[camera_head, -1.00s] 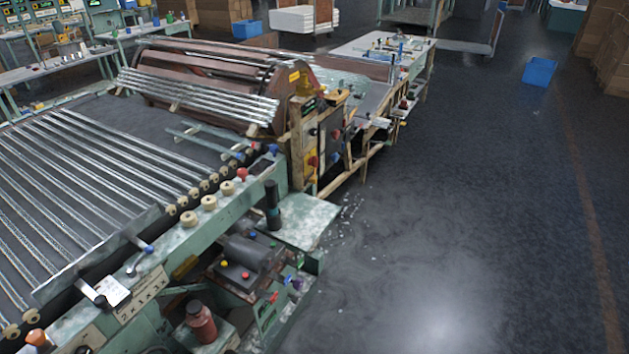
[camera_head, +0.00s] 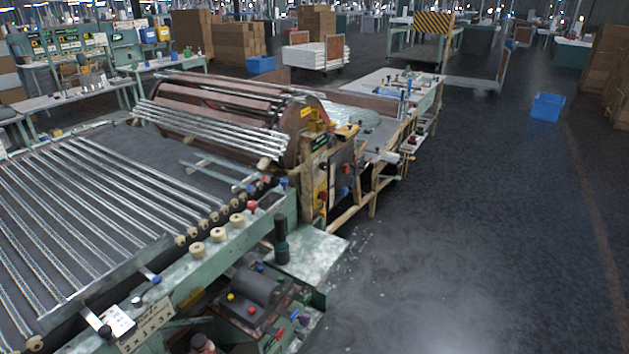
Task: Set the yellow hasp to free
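I cannot make out the yellow hasp for certain. Neither of my grippers is in view.
A roller bed of glass tubes (camera_head: 85,215) fills the left, with a green rail (camera_head: 215,262) along it. A motor unit (camera_head: 258,290) sits below. Open dark floor (camera_head: 480,240) lies at the right, with a blue crate (camera_head: 547,106) farther back.

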